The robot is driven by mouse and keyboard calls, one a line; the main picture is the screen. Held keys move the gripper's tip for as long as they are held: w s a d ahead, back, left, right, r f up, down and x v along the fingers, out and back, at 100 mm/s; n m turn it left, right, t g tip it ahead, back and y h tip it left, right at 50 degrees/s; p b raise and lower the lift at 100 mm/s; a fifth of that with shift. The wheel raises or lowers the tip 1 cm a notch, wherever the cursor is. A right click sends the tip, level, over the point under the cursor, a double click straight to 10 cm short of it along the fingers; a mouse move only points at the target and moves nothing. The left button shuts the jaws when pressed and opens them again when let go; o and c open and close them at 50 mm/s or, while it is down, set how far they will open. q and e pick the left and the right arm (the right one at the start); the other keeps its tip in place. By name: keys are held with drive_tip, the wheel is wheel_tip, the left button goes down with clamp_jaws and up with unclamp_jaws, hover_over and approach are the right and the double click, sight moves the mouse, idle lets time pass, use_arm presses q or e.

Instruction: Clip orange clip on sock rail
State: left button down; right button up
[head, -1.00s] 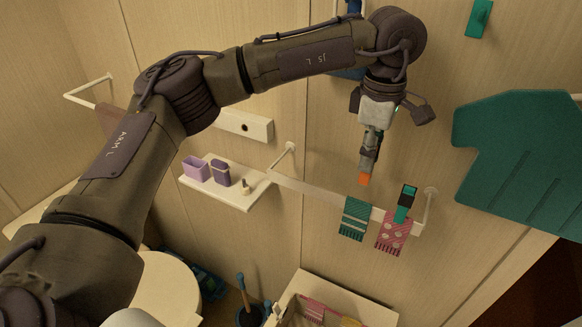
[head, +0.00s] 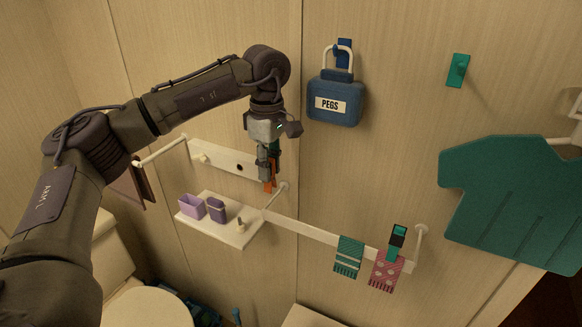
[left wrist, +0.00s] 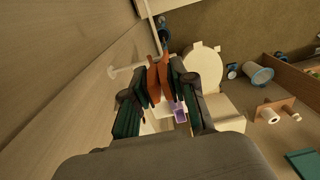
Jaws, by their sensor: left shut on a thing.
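My left gripper (head: 268,168) is shut on the orange clip (head: 270,187), which points down from its fingers. The orange clip (left wrist: 160,80) also shows between the fingers in the left wrist view. The white sock rail (head: 318,233) runs along the wall. In the head view the clip appears above the rail's left end, beside the left wall post; the gap in depth is hard to judge. A teal striped sock (head: 348,257) and a pink patterned sock (head: 386,271) hang at the rail's right part. A teal clip (head: 397,240) is at the pink sock's top. My right gripper is out of view.
A white shelf (head: 232,233) with a lilac cup (head: 192,206) and a purple container (head: 216,210) adjoins the rail's left end. A blue pegs bag (head: 336,98) hangs above right. A large teal garment (head: 515,200) hangs right. The rail's left-middle stretch is bare.

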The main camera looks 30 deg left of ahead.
use_arm(q)
drive_tip(key=shift+f, duration=0.1)
idle(0.4)
drive_tip(key=shift+a+f+b, duration=0.1)
drive_tip(key=shift+f+b, duration=2.5)
drive_tip(key=shift+f, duration=1.25)
drive_tip(key=c, duration=0.9)
unclamp_jaws()
drive_tip(key=shift+o, duration=0.2)
wheel_tip(320, 180, up, 12)
drive_tip(key=shift+w+r, duration=0.1)
drive_tip(key=shift+w, duration=0.05)
